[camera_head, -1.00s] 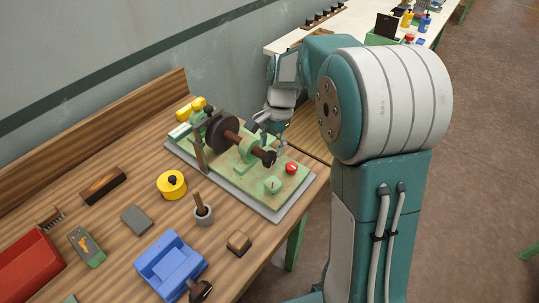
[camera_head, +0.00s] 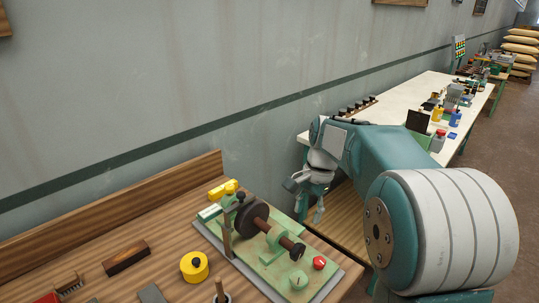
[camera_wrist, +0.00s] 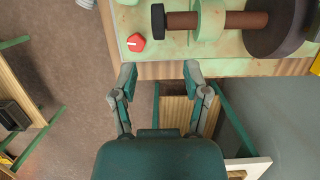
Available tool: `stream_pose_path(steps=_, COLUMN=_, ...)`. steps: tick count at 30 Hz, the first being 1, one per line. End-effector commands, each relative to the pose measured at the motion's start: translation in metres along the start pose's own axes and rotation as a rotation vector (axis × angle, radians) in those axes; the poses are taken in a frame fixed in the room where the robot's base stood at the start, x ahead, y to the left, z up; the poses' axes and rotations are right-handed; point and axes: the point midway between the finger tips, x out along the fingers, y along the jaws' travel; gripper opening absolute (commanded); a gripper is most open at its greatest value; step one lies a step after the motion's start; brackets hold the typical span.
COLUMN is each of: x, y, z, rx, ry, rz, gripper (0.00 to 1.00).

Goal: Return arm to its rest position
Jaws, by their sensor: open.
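My gripper (camera_head: 311,207) is open and empty. In the head view it hangs just past the right end of the drum machine (camera_head: 275,236), a green base with a dark drum wheel and a brown shaft on a grey plate. In the wrist view my gripper (camera_wrist: 158,76) shows its two fingers spread apart near the machine's edge. A red knob (camera_wrist: 136,42) lies just beyond the fingertips there. The dark wheel (camera_wrist: 275,25) and shaft (camera_wrist: 222,20) show at the top right. My upper arm fills the right of the head view.
The wooden bench (camera_head: 75,255) holds a yellow round tin (camera_head: 194,266) and a dark wooden block (camera_head: 126,257). The wall (camera_head: 200,80) stands close behind. A white table (camera_head: 395,108) with bottles and small items is to the right. Floor shows in the wrist view (camera_wrist: 65,75).

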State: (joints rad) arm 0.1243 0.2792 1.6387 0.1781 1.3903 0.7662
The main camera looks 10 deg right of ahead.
Motion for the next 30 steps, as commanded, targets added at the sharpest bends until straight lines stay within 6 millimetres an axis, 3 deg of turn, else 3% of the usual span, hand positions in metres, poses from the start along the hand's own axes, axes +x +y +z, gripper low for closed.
stream_pose_path(steps=5, x=-0.014, y=0.016, z=0.022, rx=-0.093, ry=0.062, rz=-0.031, gripper=0.60)
stream_pose_path(steps=15, x=-0.030, y=0.068, z=0.079, rx=-0.388, ry=0.256, rz=-0.096, gripper=0.60)
stream_pose_path(steps=23, x=-0.026, y=0.110, z=0.116, rx=-0.613, ry=0.416, rz=-0.122, gripper=0.60)
stream_pose_path(steps=30, x=-0.010, y=0.147, z=0.143, rx=-0.815, ry=0.569, rz=-0.127, gripper=0.60)
